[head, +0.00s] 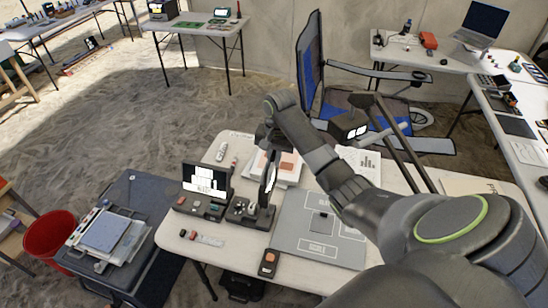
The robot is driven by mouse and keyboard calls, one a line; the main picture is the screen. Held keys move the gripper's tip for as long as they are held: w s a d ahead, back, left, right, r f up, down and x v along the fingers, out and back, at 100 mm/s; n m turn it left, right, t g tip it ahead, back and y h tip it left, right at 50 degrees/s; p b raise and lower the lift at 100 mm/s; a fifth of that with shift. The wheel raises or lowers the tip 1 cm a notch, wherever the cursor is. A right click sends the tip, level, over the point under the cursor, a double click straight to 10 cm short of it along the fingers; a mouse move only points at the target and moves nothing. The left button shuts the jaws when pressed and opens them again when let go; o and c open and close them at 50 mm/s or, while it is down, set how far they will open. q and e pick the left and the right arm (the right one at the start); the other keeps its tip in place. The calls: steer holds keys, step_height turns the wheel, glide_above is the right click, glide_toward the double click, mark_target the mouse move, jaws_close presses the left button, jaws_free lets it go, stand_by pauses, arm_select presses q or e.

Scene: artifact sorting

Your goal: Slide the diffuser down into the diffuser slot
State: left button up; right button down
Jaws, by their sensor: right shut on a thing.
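My right gripper (271,149) reaches in from the right and points down over the table. It is shut on what looks like the diffuser (269,177), a thin upright plate with a dark rim and a pale face. The diffuser's lower end is at the right part of a dark device base (263,215). The slot itself is too small to make out, and I cannot tell how deep the diffuser sits in it. My left gripper is not in view.
A lit screen (205,181) stands left of the diffuser. A grey mat (302,233) with white outlines lies to the right, and papers (358,163) lie behind. A handheld device (268,262) lies near the front edge. A dark side table (143,203) stands at left.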

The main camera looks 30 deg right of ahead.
mark_target(273, 169)
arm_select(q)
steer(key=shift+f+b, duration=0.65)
arm_select(e)
steer(key=shift+w+a+f, duration=0.1)
steer(key=shift+f, duration=2.4)
